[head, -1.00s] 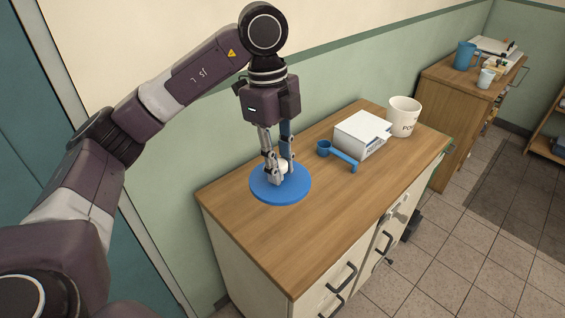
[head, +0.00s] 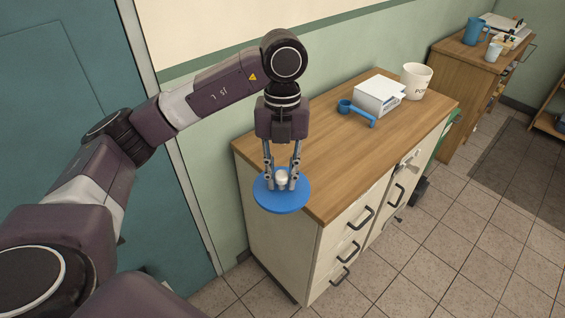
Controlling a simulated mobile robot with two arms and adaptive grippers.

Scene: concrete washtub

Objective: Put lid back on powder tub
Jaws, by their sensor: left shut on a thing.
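The lid (head: 268,201) is a flat blue disc with a pale knob (head: 282,178) in its middle. My left gripper (head: 282,184) points down and is shut on the knob. The lid is roughly level and covers part of the counter's near-left end in the head view; the gap below it is hard to judge. The powder tub (head: 415,82) is a white round tub with dark lettering, partly visible as "PO". It stands upright without a lid at the far end of the counter, well away from the gripper. My right gripper is out of view.
A white box (head: 378,96) with an open flap and a blue scoop (head: 358,113) lie on the wooden counter (head: 330,160) before the tub. The counter's near half is clear. Beyond stands another cabinet (head: 455,70) with a blue jug (head: 474,31) and a cup.

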